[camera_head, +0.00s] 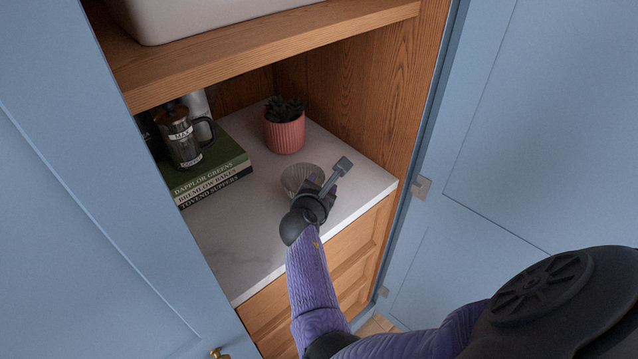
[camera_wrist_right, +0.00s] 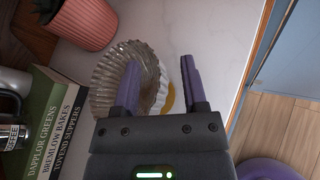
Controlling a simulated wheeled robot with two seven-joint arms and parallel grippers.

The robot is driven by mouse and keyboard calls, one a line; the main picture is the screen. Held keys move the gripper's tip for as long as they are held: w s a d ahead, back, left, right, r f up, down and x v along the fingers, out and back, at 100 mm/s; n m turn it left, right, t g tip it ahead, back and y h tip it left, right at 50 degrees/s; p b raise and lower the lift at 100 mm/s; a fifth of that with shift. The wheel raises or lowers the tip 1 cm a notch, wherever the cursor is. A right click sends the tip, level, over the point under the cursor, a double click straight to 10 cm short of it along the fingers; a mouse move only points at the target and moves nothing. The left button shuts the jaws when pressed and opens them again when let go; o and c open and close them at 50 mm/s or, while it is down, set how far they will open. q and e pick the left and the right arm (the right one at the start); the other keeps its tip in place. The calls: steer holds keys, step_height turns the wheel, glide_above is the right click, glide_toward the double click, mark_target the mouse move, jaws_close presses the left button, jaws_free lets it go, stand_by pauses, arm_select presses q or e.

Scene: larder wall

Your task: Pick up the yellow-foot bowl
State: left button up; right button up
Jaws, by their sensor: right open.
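The yellow-foot bowl is a ribbed, clear glass bowl (camera_head: 300,178) standing upright on the pale marble counter, near its front edge. In the right wrist view the bowl (camera_wrist_right: 108,82) lies on the left, with its yellow foot (camera_wrist_right: 170,98) showing between my fingers. My right gripper (camera_head: 335,178) is open and empty at the bowl's front right. In the wrist view, one finger of my right gripper (camera_wrist_right: 160,78) overlaps the bowl's ribbed side and the other is over bare counter. I cannot tell whether either finger touches the bowl. My left gripper is out of view.
A pink pot with a dark plant (camera_head: 285,133) stands behind the bowl. Stacked books (camera_head: 212,172) bear a coffee press (camera_head: 180,142) at left. A wooden shelf (camera_head: 270,52) is above. Blue doors (camera_head: 525,130) flank the opening. The counter's front left is clear.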

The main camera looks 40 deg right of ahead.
steer(key=shift+w+d+f, duration=0.25)
steer(key=shift+w, duration=0.1)
steer(key=shift+s+a+r, duration=0.1)
steer(key=shift+a+r, duration=0.15)
steer(key=shift+a, duration=0.05)
jaws_close()
